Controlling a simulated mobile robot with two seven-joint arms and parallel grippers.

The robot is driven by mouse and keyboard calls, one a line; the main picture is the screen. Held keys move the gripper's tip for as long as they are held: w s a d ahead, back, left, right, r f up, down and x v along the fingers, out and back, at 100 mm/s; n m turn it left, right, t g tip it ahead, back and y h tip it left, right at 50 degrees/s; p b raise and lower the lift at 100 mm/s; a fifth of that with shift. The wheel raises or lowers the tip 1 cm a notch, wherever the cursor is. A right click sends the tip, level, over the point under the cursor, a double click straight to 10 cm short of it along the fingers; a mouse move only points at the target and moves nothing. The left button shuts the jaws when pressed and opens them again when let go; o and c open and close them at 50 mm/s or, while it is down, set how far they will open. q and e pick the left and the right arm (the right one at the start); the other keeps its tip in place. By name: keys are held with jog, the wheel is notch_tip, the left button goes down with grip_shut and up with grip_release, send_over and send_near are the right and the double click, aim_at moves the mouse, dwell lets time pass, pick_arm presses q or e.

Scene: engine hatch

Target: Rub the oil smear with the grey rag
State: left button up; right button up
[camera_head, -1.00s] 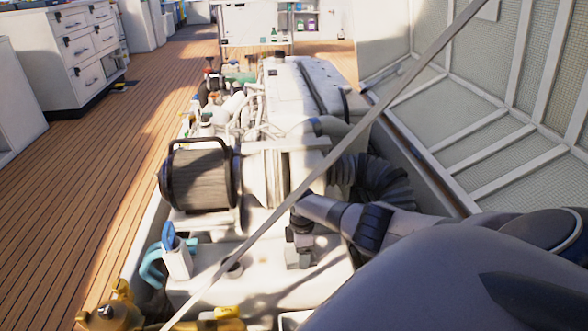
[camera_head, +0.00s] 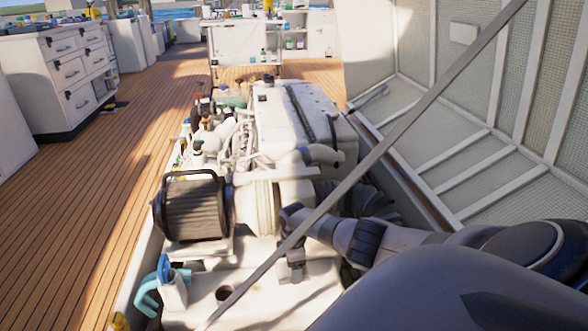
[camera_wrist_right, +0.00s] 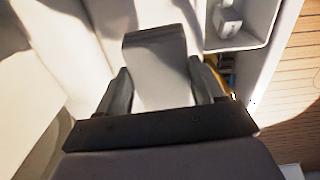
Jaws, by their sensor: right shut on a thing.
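My right gripper (camera_head: 294,262) reaches in from the right over the pale surface in front of the engine, pointing down. In the right wrist view my right gripper (camera_wrist_right: 158,68) has its two fingers on either side of a grey block-like piece, which I take to be the grey rag (camera_wrist_right: 154,42). The rag is dark on top and brightly lit on its near face. Whether it touches the surface below is not clear. I cannot make out the oil smear; shadows cross the pale surface. My left gripper is not in view.
The white engine (camera_head: 305,110) stands behind the gripper, with a black ribbed drum (camera_head: 195,207) at its front left. A grey diagonal bar (camera_head: 400,130) crosses the view. The raised hatch lid (camera_head: 490,120) is at right. A white holder (camera_head: 173,290) stands at left.

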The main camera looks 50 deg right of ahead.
jog(key=shift+r, duration=0.1)
notch_tip(320, 180, up, 3)
jog(key=p, duration=0.3)
jog(key=shift+r, duration=0.1)
dwell(0.3)
